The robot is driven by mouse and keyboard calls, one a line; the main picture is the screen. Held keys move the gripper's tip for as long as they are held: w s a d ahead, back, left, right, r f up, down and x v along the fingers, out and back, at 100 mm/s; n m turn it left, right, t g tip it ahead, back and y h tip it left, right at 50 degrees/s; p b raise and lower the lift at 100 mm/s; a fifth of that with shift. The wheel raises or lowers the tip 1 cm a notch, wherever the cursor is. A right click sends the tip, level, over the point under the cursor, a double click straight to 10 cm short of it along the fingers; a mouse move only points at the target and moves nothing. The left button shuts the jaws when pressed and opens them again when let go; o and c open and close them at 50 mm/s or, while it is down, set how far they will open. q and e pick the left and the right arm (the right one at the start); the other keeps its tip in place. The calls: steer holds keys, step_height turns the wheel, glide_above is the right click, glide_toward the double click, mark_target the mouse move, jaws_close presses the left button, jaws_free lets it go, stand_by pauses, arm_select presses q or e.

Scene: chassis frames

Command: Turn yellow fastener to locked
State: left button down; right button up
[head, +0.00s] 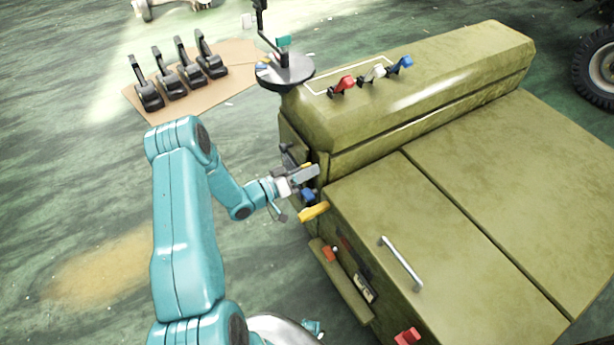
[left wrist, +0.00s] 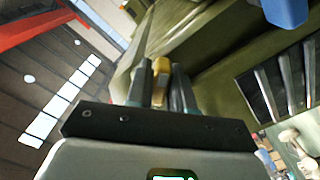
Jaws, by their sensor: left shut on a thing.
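The yellow fastener (left wrist: 160,88) shows between the two fingers of my left gripper (left wrist: 160,92) in the left wrist view. The gripper is shut on it. In the head view my left gripper (head: 305,174) is at the near left end of the olive chassis (head: 440,85), and only a small yellow bit (head: 307,166) shows beside its fingers. The fingers hide most of the fastener, so I cannot tell its turn angle. My right gripper is in neither view.
A blue fastener (head: 308,195) and an orange-yellow handle (head: 314,212) sit close below the gripper. Red (head: 342,86) and blue (head: 400,65) levers stand on the chassis top. A round black stand (head: 285,74) is behind. Several black pedals lie on cardboard (head: 235,58).

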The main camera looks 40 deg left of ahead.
arm_select(q)
steer(key=m+b, duration=0.3)
steer(key=m, duration=0.1)
steer(key=shift+f+b, duration=0.2)
steer(key=shift+b, duration=0.1)
steer(key=shift+r+m+b, duration=0.2)
steer(key=shift+m+b, duration=1.05)
steer(key=shift+m, duration=0.55)
steer(key=c, duration=1.1)
jaws_free()
steer(key=p+v, duration=0.1)
steer(key=v, duration=1.5)
steer(key=shift+s+a, duration=0.1)
steer(key=shift+s, duration=0.1)
